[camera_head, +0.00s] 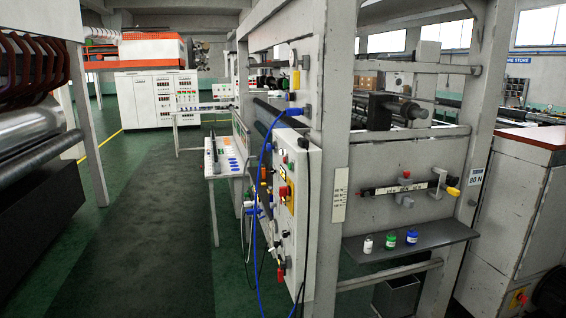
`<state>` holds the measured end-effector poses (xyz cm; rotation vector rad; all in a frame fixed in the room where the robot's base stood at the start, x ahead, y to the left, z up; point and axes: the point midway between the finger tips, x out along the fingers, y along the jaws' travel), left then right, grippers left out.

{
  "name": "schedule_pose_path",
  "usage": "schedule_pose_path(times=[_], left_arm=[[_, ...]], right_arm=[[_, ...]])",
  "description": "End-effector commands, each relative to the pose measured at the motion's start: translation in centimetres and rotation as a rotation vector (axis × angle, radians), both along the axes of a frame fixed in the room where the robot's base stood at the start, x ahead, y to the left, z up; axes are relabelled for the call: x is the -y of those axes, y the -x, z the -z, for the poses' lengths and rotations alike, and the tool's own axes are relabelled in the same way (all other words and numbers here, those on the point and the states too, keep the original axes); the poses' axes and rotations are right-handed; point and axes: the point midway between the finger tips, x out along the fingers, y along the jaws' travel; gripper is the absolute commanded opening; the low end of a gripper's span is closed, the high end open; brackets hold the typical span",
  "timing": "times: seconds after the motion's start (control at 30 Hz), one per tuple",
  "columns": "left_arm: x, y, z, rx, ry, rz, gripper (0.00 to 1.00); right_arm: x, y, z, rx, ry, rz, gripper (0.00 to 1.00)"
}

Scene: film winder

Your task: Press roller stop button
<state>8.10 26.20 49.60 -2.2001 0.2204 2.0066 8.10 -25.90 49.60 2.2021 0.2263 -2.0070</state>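A grey control box (299,165) is fixed to the near upright of the winder frame, its front face turned left and seen at a steep angle. It carries a red switch on a yellow plate (285,191) and several small buttons and knobs. A red knob (281,275) shows low on the panel. I cannot tell which of these is the roller stop button, as labels are too small to read. Neither of my grippers is in view.
Blue and black cables hang in front of the panel. A shelf (440,234) on the frame holds white, green and blue small jars. A large roller machine (40,150) stands at the left. The green floor aisle (150,240) between is clear.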

Motion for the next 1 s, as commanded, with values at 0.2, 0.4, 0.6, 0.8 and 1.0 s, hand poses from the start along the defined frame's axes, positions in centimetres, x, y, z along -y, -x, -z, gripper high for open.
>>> schedule_pose_path(times=[0.2,0.4,0.6,0.8,1.0], left_arm=[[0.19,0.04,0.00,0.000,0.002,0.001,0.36],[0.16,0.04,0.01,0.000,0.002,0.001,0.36],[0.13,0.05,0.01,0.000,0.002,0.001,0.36],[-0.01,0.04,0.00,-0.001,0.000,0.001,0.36],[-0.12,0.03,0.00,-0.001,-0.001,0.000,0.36]], right_arm=[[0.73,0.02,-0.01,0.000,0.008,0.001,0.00],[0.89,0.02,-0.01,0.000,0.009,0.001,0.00],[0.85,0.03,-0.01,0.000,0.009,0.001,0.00],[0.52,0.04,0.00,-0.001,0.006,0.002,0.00],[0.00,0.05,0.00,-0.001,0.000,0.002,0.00]])
